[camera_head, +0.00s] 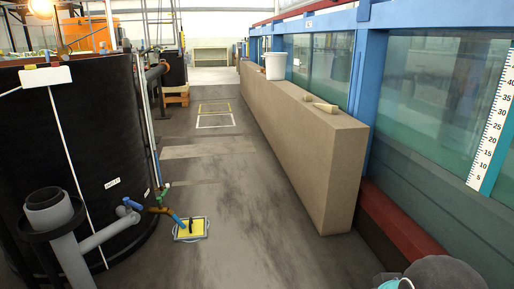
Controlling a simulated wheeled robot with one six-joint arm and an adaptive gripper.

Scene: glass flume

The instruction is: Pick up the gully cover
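A small yellow square plate (187,231) lies on the floor left of centre, beside the foot of the large black tank. It looks like the gully cover. It has a pale grey-white border around it and a small dark mark or handle near its middle. A blue and orange pipe end reaches over its upper left edge. My gripper is not in view; only a grey rounded part with a teal cap, likely my own arm, shows at the bottom right corner.
The black tank (85,150) with grey pipes (72,240) stands at left. A long brown block wall (300,140) carries a white bucket (275,66) and small tan pieces (322,105). The blue-framed glass flume (430,110) runs at right. The floor between is clear.

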